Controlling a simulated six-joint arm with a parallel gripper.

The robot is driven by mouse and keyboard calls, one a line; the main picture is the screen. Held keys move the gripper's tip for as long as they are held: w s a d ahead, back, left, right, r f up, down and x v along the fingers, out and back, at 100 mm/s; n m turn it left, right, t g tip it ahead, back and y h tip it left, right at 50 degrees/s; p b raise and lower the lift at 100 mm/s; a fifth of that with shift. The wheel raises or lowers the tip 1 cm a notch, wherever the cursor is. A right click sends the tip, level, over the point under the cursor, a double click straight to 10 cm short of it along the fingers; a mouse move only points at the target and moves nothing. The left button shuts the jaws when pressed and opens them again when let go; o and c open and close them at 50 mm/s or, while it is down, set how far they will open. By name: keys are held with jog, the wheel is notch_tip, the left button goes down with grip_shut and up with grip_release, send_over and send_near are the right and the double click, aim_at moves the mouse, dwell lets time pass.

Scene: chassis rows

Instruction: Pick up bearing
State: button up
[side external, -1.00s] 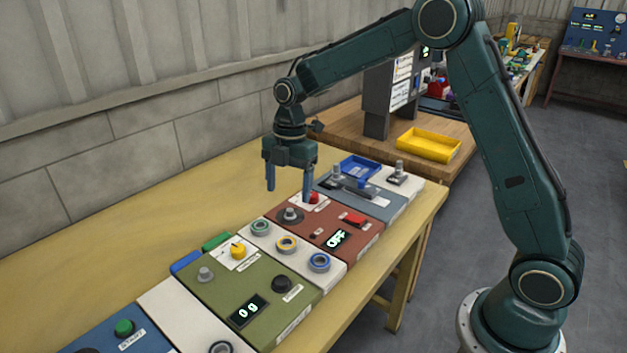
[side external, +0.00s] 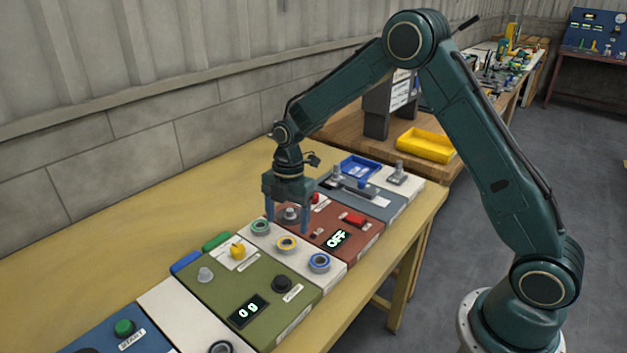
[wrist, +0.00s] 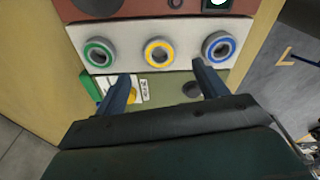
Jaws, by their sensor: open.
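Three ring-shaped bearings lie in a row on a white panel (side external: 268,246): one with a green ring (side external: 260,227), one with a yellow ring (side external: 286,244) and one with a blue ring (side external: 320,262). In the wrist view, the green (wrist: 99,52), yellow (wrist: 158,52) and blue (wrist: 219,46) bearings show from above. My gripper (side external: 288,222) is open and empty, pointing down above the panels. In the wrist view its fingertips (wrist: 161,76) are spread to either side of the yellow bearing's line, apart from it. The exact height above the panel is unclear.
A red panel (side external: 345,240) with an OFF display and grey knob adjoins the white panel. A green panel (side external: 250,285) with a yellow knob (side external: 238,251) is on the other side. A blue tray (side external: 361,166) stands farther back. The wooden table is clear at left.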

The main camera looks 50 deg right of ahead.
aim_at(287, 236)
jog(key=shift+f, duration=0.35)
jog(key=shift+a+f, duration=0.15)
jog(key=shift+f, duration=1.15)
jog(key=shift+a+f, duration=0.1)
jog(key=shift+f, duration=1.2)
jog(key=c, duration=1.1)
jog(key=shift+c, duration=0.2)
jog(key=shift+r, duration=0.1)
notch_tip(287, 236, up, 20)
